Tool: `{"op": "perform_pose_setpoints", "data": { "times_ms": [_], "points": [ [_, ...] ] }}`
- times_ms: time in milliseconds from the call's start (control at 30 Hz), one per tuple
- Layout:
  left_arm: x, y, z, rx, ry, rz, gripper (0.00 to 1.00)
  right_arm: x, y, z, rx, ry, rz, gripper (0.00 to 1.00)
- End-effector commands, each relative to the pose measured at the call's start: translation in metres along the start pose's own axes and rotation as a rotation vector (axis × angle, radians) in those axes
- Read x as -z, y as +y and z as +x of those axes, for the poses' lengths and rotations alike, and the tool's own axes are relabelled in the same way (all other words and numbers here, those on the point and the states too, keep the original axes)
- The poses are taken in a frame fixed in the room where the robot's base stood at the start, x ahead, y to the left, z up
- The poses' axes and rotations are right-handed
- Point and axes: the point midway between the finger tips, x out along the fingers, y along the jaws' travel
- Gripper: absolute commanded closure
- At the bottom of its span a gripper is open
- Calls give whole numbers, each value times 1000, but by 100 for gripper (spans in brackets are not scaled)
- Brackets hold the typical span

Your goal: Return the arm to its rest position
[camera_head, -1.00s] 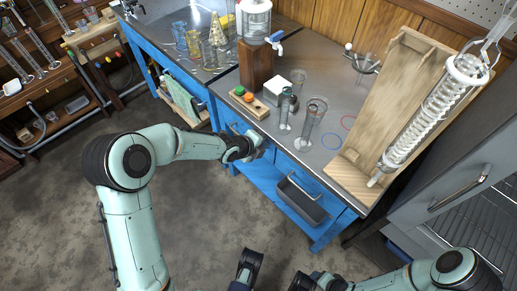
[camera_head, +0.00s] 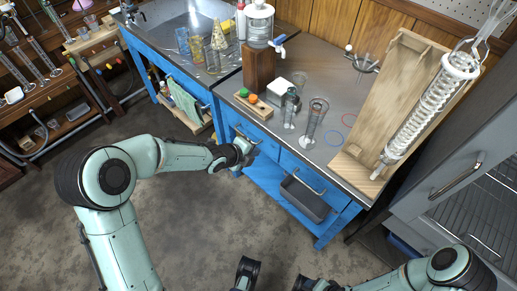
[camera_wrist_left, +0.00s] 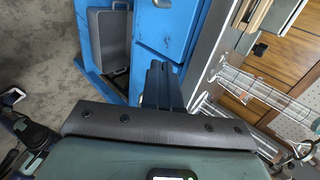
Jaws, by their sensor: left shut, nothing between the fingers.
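My left arm (camera_head: 170,155) reaches in from the left. Its gripper (camera_head: 236,155) is shut and empty in front of the blue workbench (camera_head: 238,122), by the drawer fronts and below the top's front edge. In the left wrist view the shut dark fingers (camera_wrist_left: 162,85) stand upright in front of the blue bench front.
The bench holds a wooden block with dispenser (camera_head: 259,68), glass cylinders (camera_head: 315,118), a wooden stand (camera_head: 385,95) with a coiled glass condenser (camera_head: 425,105). A grey bin (camera_head: 305,198) sits on the lower shelf. A grey cabinet (camera_head: 455,190) stands right. The floor (camera_head: 200,225) is open.

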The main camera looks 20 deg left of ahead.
Motion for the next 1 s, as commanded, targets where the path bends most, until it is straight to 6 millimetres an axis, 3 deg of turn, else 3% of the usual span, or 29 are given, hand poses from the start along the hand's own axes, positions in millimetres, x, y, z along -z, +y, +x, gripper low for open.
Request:
{"op": "perform_pose_setpoints", "data": {
  "times_ms": [33,100,300,700,767,867,1000],
  "points": [
    [-1,-4,-16,0,-2,1,100,-9,-4,-11,2,-25,-3,39],
    [-1,-3,-28,-1,-2,1,100,-20,-6,-18,3,-58,-6,39],
    [0,-1,-49,-2,0,1,100,-42,-10,-31,5,-121,-10,39],
    [3,5,-52,-11,8,-33,100,-47,-12,-36,5,-138,-11,39],
    [9,14,-50,-34,24,-124,100,-48,-13,-42,5,-139,-11,39],
    [33,45,-44,-122,60,-439,100,-49,-18,-61,4,-146,-11,39],
    [88,116,-46,-353,24,-1099,100,-51,-28,-96,0,-163,-11,39]
  ]
}}
